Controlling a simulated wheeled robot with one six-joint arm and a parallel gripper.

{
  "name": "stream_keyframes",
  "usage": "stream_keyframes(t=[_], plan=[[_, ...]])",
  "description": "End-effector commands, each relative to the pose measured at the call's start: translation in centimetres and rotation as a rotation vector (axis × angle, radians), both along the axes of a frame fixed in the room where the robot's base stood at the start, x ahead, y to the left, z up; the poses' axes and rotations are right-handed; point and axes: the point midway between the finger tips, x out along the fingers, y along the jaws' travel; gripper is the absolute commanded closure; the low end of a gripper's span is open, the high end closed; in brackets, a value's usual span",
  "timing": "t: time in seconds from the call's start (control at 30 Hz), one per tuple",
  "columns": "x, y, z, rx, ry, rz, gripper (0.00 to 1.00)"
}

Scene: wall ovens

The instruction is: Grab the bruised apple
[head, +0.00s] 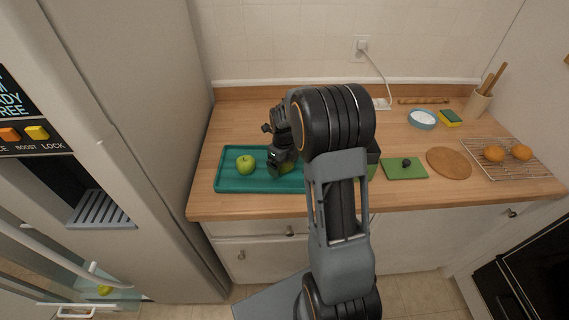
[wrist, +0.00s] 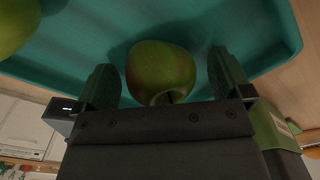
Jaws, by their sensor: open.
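Two green apples sit on a teal tray (head: 228,183) on the wooden counter. One apple (head: 246,165) lies at the tray's left and shows no clear mark; part of it is at the upper left of the wrist view (wrist: 14,24). The other apple (head: 288,168) is partly hidden by my gripper (head: 282,163) in the head view. In the wrist view, this apple (wrist: 160,72) is duller, with a brownish tint, but I cannot make out a distinct bruise. My gripper (wrist: 165,88) is open, with one finger on each side of it and small gaps visible.
A green box (head: 373,160) stands right of the tray, close to my gripper. Further right are a green board (head: 405,170) with a dark item, a round brown mat (head: 449,162) and a rack (head: 505,170) with orange fruits. A tall fridge (head: 155,130) borders the counter's left.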

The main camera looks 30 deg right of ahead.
Motion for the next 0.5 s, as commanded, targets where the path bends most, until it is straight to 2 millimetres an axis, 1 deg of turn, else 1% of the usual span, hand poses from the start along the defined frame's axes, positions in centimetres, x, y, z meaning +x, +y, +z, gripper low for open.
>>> stream_keyframes(t=[0.03, 0.07, 0.5], plan=[[0.00, 0.00, 0.01, 0.000, 0.000, 0.000, 0.03], [0.00, 0.00, 0.01, 0.000, 0.000, 0.000, 0.06], [0.00, 0.00, 0.04, 0.000, 0.000, 0.000, 0.48]])
